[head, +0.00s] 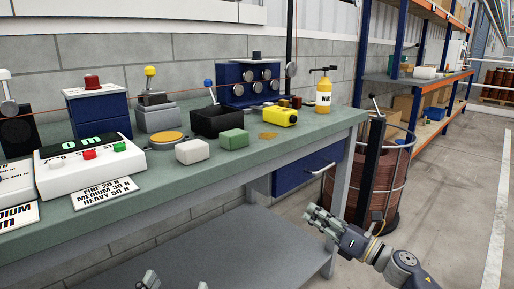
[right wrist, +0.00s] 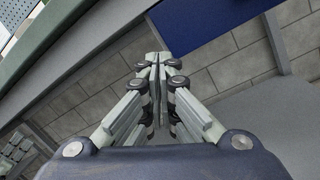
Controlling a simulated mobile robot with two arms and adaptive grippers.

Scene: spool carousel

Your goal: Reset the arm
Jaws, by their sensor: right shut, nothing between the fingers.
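My right gripper (head: 315,217) hangs in the aisle just off the right front of the green workbench (head: 290,150), below its top. In the right wrist view my right gripper (right wrist: 158,62) has its fingers together with nothing between them. It touches nothing that I can see. Of my left gripper (head: 175,283), only two grey finger parts show at the bottom edge of the head view, with a gap between them; the rest is out of frame.
A blue drawer (head: 305,170) and a copper spool rack (head: 372,185) stand near my right gripper. The aisle floor is clear at right.

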